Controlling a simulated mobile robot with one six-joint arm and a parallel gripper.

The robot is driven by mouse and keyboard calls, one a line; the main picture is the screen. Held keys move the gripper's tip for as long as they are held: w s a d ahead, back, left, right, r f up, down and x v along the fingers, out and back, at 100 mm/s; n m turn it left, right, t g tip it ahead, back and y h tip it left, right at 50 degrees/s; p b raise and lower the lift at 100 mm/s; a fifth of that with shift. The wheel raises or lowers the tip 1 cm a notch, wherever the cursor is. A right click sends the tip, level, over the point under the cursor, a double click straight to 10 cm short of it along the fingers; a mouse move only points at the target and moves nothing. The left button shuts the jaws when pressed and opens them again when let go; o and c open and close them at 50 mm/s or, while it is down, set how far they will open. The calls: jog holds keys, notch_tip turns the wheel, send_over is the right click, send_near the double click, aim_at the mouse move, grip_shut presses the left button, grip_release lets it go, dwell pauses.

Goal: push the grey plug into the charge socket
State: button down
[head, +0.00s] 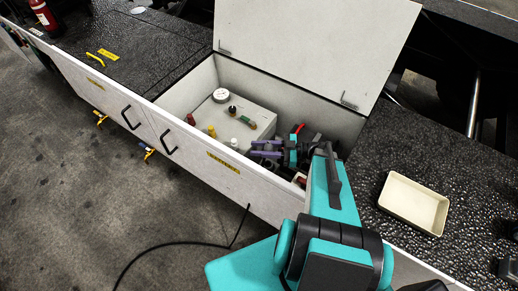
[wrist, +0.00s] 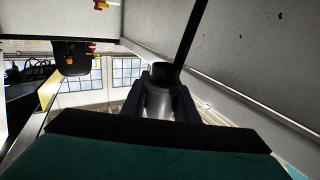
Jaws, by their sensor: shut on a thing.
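My gripper (head: 258,149) reaches into the open bay on the right, with its two purple fingers beside the pale unit (head: 262,117). In the wrist view my gripper (wrist: 159,104) is shut on the grey plug (wrist: 158,98), a round grey body between the fingers. A black cable (wrist: 190,40) rises from the plug in that view. In the head view the plug is too small or hidden to make out. I cannot pick out the charge socket for certain in either view.
The bay's white front wall (head: 230,180) and raised lid (head: 310,45) bound the space. A round gauge (head: 220,95) and several coloured fittings stand on the unit. A cream tray (head: 413,203) lies on the black deck at right. A black cable (head: 185,243) trails onto the floor.

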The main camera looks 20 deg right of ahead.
jog(key=shift+s+f, duration=0.1)
jog(key=shift+s, duration=0.05)
dwell(0.4)
jog(key=shift+d+f+b, duration=0.1)
jog(key=shift+f+b, duration=1.75)
jog(key=shift+f, duration=1.15)
jog(key=shift+f+b, duration=0.9)
jog(key=shift+f, duration=0.5)
jog(key=c, duration=1.3)
grip_release()
jog(key=shift+r, duration=0.1)
notch_tip(320, 180, up, 9)
jog(key=p, duration=0.5)
